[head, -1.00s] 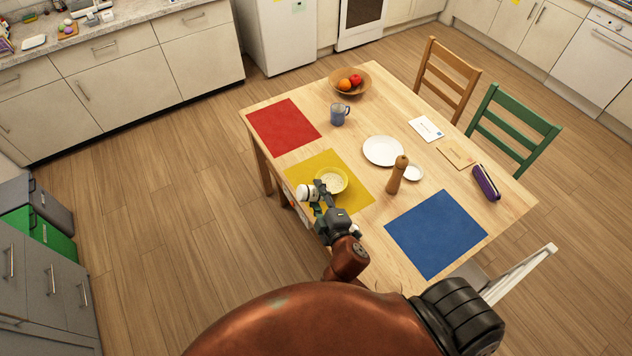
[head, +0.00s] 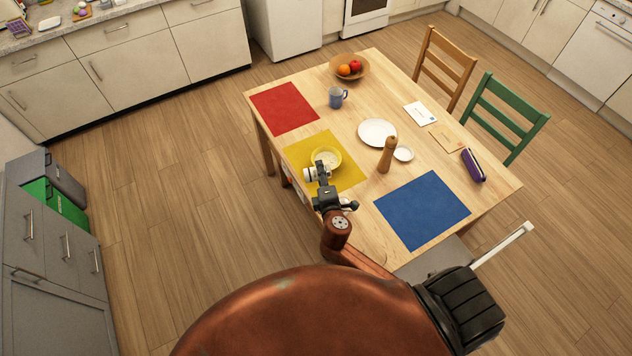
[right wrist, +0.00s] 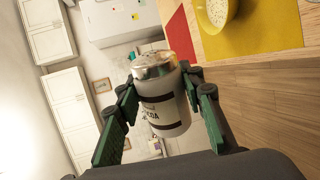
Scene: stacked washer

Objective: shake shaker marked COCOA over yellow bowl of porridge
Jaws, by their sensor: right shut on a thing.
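My right gripper (head: 317,180) is shut on the COCOA shaker (right wrist: 162,105), a white cylinder with dark bands and a silver lid. In the right wrist view only the end of its label reads clearly. In the head view the shaker (head: 311,174) is tilted well off upright, at the near left rim of the yellow bowl (head: 333,166). The bowl holds pale porridge and stands on the yellow mat (head: 350,178). It also shows at the top of the right wrist view (right wrist: 230,22). I cannot tell the shaker's exact height. My left gripper is not in view.
A blue mug (head: 336,98), white plate (head: 377,132), wooden mill (head: 387,156) and small saucer (head: 403,153) stand beyond and right of the bowl. The red mat (head: 284,108) and blue mat (head: 422,210) are bare. A fruit bowl (head: 350,68) stands at the far end.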

